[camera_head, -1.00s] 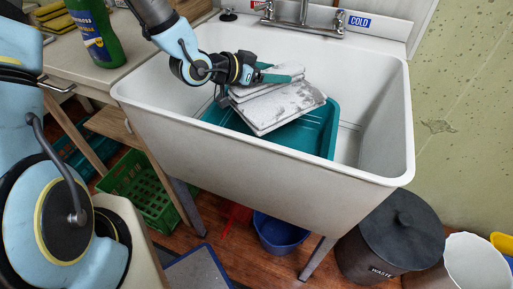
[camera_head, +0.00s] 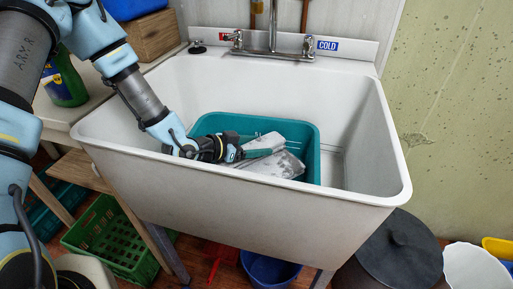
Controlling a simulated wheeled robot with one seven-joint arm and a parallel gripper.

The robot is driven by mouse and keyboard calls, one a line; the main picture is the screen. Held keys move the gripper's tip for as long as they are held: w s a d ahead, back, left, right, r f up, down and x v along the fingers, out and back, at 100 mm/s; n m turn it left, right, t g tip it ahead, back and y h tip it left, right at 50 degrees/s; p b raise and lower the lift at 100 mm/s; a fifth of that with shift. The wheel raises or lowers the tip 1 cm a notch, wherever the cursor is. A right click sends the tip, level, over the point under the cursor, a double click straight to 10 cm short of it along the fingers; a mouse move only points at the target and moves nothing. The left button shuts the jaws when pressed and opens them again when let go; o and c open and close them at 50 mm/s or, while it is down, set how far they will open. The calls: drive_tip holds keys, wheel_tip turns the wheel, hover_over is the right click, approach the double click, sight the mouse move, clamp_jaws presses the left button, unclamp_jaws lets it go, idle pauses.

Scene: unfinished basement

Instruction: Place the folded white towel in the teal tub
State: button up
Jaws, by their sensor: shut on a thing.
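The folded white towel (camera_head: 278,166), with grey patches, is inside the teal tub (camera_head: 308,134), tilted. The tub stands in the white utility sink (camera_head: 380,140). My gripper (camera_head: 262,153) reaches over the tub's left side and is shut on the towel, low down within the tub. The sink's front wall hides the lower front of the tub, so I cannot tell whether the towel touches its floor.
The faucet (camera_head: 272,35) rises at the sink's back. A green bottle (camera_head: 66,82) stands on the counter at left. Below are a green crate (camera_head: 108,238), a blue bucket (camera_head: 268,270) and a dark waste bin (camera_head: 398,250). The sink's right side is clear.

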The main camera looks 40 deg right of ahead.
drive_tip(key=shift+f, duration=0.35)
drive_tip(key=shift+f+b, duration=0.5)
drive_tip(key=shift+f, duration=0.15)
drive_tip(key=o, duration=1.5)
drive_tip(key=shift+o, duration=0.2)
